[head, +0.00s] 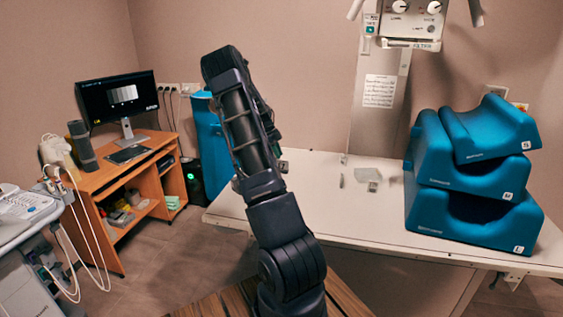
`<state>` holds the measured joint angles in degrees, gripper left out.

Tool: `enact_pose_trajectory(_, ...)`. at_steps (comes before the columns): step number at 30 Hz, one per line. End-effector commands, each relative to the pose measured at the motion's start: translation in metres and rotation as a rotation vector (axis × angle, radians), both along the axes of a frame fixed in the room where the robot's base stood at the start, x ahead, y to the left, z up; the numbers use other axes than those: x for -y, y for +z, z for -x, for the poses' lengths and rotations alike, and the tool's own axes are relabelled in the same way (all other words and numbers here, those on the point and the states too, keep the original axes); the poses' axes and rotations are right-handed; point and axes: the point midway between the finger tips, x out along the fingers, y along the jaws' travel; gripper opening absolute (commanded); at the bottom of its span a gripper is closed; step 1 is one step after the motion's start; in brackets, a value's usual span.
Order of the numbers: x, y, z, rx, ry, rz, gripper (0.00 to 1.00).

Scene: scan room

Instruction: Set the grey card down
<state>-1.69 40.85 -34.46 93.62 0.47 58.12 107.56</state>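My dark arm rises through the middle of the head view and bends at the top. Its far part comes down behind the near links. A small dark part shows just right of the arm over the white table (320,185), perhaps the edge of my gripper. The fingers are hidden, so I cannot see whether they hold anything. A small pale grey piece (368,175) is on the table right of the arm. I cannot tell whether it is the grey card. No other card is clearly visible.
Blue foam supports (465,215) are stacked on the right of the table. A small upright item (341,180) stands left of the grey piece. A metal column (378,110) rises behind the table. A wooden desk (125,165) with a monitor (118,97) is on the left.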

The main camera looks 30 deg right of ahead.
Motion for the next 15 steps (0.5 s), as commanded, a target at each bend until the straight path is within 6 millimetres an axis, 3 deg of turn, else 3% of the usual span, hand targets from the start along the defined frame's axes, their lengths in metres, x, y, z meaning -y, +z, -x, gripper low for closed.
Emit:
enact_pose_trajectory(6, -0.009, 0.033, -0.01, 0.001, 0.001, 0.001, 0.25)
enact_pose_trajectory(15, -0.018, 0.054, -0.011, 0.003, 0.018, -0.014, 0.25)
